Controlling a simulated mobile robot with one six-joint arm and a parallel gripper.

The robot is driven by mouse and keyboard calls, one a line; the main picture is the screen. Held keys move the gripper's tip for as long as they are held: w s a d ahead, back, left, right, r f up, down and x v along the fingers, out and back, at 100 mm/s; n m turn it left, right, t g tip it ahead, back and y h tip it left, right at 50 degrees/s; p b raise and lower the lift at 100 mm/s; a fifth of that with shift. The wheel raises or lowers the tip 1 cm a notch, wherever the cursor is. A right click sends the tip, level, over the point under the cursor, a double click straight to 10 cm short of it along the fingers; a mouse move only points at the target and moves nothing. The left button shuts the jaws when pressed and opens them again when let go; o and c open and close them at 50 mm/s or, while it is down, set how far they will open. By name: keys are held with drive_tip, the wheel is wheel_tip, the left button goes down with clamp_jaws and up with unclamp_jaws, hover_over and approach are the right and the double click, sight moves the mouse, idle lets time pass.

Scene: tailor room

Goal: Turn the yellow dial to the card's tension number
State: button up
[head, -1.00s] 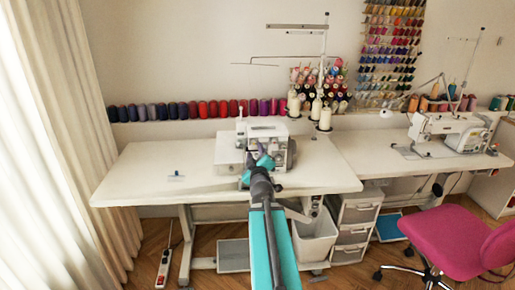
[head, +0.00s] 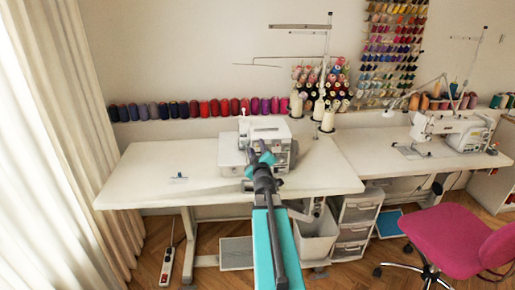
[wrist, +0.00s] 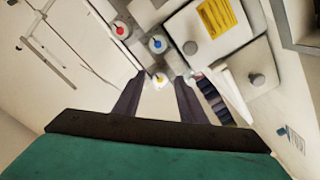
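The white overlock machine (head: 256,134) stands on the white table, with my gripper (head: 262,160) close at its front. The fingers are open, with a gap on both sides of the dial; contact is not visible. A red dial (wrist: 120,29) and a blue dial (wrist: 157,43) sit nearby. A small card (head: 178,180) with a blue clip lies on the table to the left and shows in the wrist view (wrist: 297,139); its number is too small to read.
A yellow printed label (wrist: 216,16) is on the machine's body. Thread cones (head: 327,118) stand behind the machine. A second sewing machine (head: 448,131) and a pink chair (head: 450,240) are at the right. The table's left half is clear.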

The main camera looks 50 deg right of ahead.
clamp_jaws()
drive_tip(key=shift+m, duration=0.4)
drive_tip(key=shift+r+m+p, duration=0.1)
drive_tip(key=shift+m+p, duration=0.5)
drive_tip(key=shift+m, duration=0.2)
drive_tip(key=shift+m+p, duration=0.55)
drive_tip(key=shift+m, duration=1.15)
